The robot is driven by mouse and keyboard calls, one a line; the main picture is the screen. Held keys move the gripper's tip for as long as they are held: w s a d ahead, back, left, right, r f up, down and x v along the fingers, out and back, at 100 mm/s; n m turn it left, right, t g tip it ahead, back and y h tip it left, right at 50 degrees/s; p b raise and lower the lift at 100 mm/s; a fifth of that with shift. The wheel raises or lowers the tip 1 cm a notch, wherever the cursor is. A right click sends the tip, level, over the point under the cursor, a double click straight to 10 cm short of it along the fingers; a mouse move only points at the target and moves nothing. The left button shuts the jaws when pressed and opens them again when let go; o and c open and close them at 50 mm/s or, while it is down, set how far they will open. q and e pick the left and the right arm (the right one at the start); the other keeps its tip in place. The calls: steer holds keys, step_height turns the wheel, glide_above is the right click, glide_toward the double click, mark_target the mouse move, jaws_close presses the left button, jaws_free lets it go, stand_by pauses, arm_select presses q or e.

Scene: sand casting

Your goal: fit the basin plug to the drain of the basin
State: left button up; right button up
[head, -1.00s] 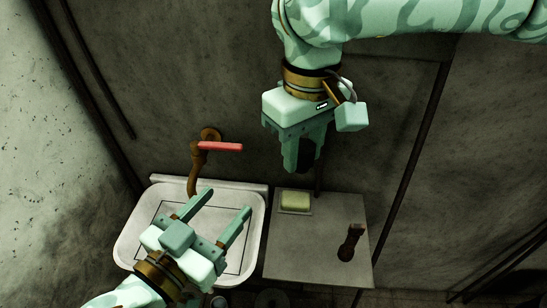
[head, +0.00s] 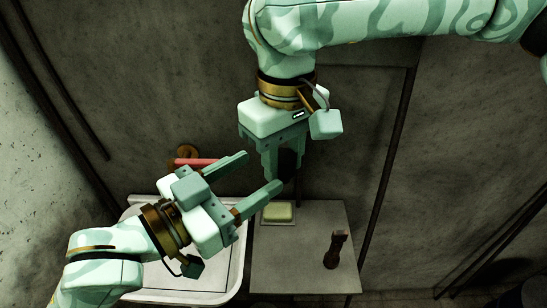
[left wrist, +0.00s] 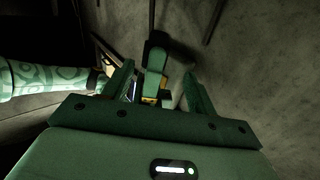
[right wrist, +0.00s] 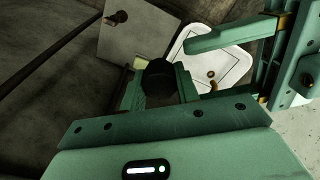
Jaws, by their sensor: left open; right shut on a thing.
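My right gripper (head: 279,172) is shut on a dark, rounded thing, likely the basin plug (right wrist: 158,80). In the head view the plug (head: 289,163) shows at the fingers, above the wash-stand. My left gripper (head: 260,172) is open and empty, its fingers pointing toward the right gripper and close to it. Whether they touch, I cannot tell. The white basin (head: 240,270) is below, partly hidden by my left arm, and shows in the right wrist view (right wrist: 238,70). A small brassy spot there may be the drain; I cannot tell.
A grey counter (head: 275,270) adjoins the basin on the right. A yellowish soap block (head: 279,211) lies at its back and a dark brown handled thing (head: 334,250) stands at its right. A tap with a red handle (head: 195,163) is on the wall behind the basin.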

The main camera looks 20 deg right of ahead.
mark_target(285, 154)
arm_select(q)
steer(key=x, duration=0.7)
steer(key=shift+w+d, duration=0.15)
steer(key=shift+d, duration=0.1)
steer(key=shift+w+a, duration=0.1)
steer(key=c, duration=1.1)
steer(key=shift+o, duration=0.2)
arm_select(e)
steer(key=o, duration=1.1)
steer(key=shift+s, duration=0.1)
arm_select(q)
steer(key=shift+w+a, duration=0.1)
arm_select(e)
steer(key=shift+o, duration=0.2)
steer(key=shift+d, duration=0.1)
